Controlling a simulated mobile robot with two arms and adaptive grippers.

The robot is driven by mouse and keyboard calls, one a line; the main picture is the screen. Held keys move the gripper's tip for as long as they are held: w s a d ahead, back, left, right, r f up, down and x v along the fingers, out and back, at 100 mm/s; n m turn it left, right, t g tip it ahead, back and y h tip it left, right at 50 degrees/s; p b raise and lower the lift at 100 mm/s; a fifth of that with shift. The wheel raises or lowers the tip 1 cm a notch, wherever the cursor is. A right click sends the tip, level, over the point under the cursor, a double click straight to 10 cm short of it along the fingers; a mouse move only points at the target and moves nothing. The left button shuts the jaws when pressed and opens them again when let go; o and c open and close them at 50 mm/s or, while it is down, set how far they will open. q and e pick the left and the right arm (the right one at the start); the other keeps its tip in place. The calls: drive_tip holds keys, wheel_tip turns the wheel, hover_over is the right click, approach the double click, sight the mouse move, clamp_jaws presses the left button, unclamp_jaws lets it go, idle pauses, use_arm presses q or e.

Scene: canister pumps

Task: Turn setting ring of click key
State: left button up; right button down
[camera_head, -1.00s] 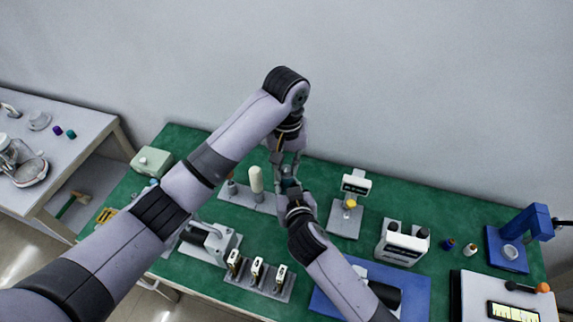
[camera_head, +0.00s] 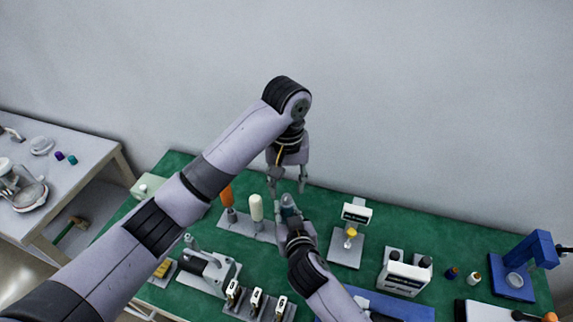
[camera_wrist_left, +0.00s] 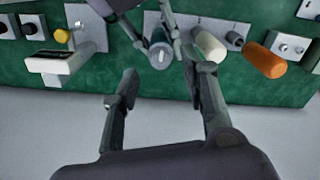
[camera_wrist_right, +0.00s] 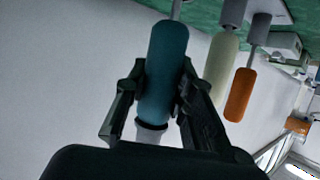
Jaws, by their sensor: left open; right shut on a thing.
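The click key has a teal handle (camera_wrist_right: 168,65) with a pale grey setting ring (camera_wrist_right: 150,132) at its end, seen in the right wrist view. My right gripper (camera_wrist_right: 155,100) is shut around the teal handle. In the head view the key (camera_head: 287,201) shows only as a small dark teal part at the right gripper (camera_head: 292,222). My left gripper (camera_head: 288,188) is open and empty above the key's end. In the left wrist view its fingers (camera_wrist_left: 165,95) are spread wide, apart from the round grey key end (camera_wrist_left: 160,54). The key's foot is hidden.
A key stand (camera_head: 236,222) holds a cream-handled key (camera_head: 256,207) and an orange-handled key (camera_head: 227,196) close left of my grippers. A small display on a grey stand (camera_head: 345,250) is to the right. Several devices fill the green bench front. The wall behind is bare.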

sight(286, 197)
use_arm(q)
wheel_tip(286, 197, up, 8)
drive_tip(key=shift+a+f, duration=0.1)
idle(0.4)
use_arm(e)
drive_tip(key=c, duration=1.3)
unclamp_jaws()
